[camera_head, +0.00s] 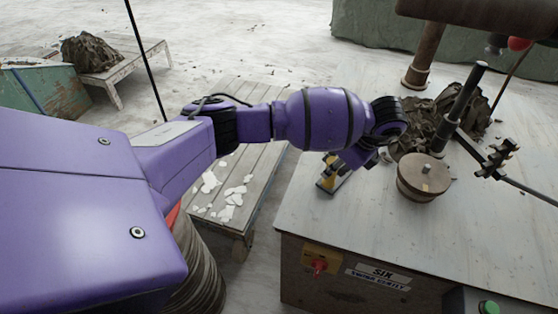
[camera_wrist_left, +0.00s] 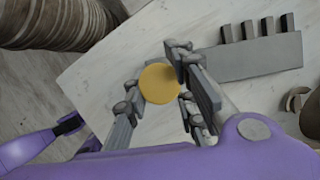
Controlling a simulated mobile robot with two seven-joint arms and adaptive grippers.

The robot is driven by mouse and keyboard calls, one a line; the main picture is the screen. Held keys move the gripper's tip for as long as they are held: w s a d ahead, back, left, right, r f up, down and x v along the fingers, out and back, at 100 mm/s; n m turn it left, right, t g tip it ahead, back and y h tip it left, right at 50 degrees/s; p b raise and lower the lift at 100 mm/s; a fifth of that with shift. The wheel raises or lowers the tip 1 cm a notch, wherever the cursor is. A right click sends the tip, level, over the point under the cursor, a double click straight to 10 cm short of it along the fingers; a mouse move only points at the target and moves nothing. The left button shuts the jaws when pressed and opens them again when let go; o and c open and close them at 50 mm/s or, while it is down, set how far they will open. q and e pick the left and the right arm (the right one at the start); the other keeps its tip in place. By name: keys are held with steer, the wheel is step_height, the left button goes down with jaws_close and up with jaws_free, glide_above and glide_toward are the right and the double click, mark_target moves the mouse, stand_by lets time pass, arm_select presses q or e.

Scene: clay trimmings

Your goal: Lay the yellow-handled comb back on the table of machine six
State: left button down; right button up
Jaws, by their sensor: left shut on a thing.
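The table of machine six (camera_head: 315,215) is a pale flat top, with a "SIX" label on its front. My left gripper (camera_head: 338,173) is over the table's left part, pointing down. It is shut on the yellow-handled comb (camera_head: 327,183). My right gripper is not in view.
A round wooden disc (camera_head: 424,178) stands right of the gripper, with a dark post and rod (camera_head: 460,108) beyond. A dark clay heap (camera_head: 415,130) lies behind. A slatted bench (camera_head: 245,170) with white scraps is left of the table. The front tabletop is clear.

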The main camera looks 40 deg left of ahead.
arm_select(q)
steer(key=c, duration=1.5)
jaws_free()
steer(key=shift+o, duration=0.2)
steer(key=p+v, duration=0.1)
steer(key=v, duration=1.1)
